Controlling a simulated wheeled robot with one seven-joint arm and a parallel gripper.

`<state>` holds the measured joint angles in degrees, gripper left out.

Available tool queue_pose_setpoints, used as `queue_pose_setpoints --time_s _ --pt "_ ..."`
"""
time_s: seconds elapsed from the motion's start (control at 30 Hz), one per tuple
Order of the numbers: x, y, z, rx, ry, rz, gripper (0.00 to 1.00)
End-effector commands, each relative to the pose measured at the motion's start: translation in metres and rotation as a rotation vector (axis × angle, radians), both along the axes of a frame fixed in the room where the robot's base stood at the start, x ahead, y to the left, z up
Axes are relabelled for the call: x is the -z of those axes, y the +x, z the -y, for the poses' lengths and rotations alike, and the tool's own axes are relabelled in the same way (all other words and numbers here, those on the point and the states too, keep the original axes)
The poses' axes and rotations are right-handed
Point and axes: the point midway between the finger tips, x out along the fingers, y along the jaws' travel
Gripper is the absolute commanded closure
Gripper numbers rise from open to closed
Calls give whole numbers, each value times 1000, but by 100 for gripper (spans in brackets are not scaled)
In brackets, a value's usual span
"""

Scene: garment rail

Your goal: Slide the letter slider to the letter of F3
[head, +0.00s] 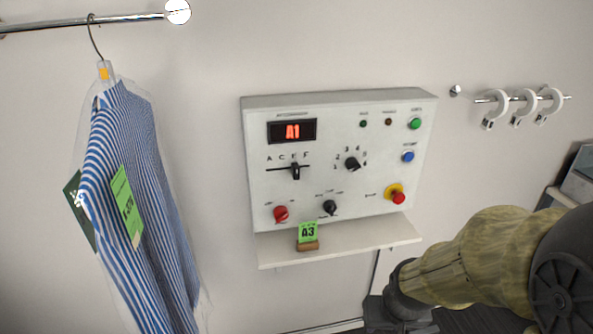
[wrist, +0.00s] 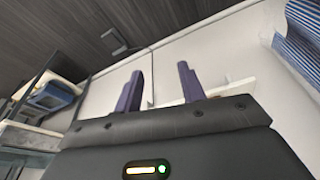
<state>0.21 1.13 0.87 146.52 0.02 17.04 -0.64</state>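The letter slider has a black knob (head: 295,171) on a horizontal track on the white control panel (head: 345,101). Letters A, C, E and F stand above the track. The knob sits about under the E, left of the F. In the head view my arm is at the lower right, below and right of the panel, clear of the slider. The fingers cannot be made out there.
A shelf (head: 345,243) juts out below the panel, with a green A3 card (head: 308,233) in a wooden block. The panel also has a number dial (head: 352,164), red knob (head: 281,213), and red stop button (head: 398,198). A striped shirt (head: 135,170) hangs left; white rings (head: 522,104) hang right.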

Motion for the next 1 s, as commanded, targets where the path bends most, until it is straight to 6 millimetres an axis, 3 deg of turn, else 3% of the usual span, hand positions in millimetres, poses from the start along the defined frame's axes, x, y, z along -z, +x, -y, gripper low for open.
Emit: queue_pose_setpoints --time_s 0.17,0.4,0.6,0.8,1.0 --pt "-5 41 -16 -82 0 132 60" --pt "-18 110 -62 -234 32 416 60" --pt "-39 153 -103 -311 84 668 60" --pt "-71 181 -136 -325 143 925 60" --pt "-107 195 -154 -272 188 1167 60"
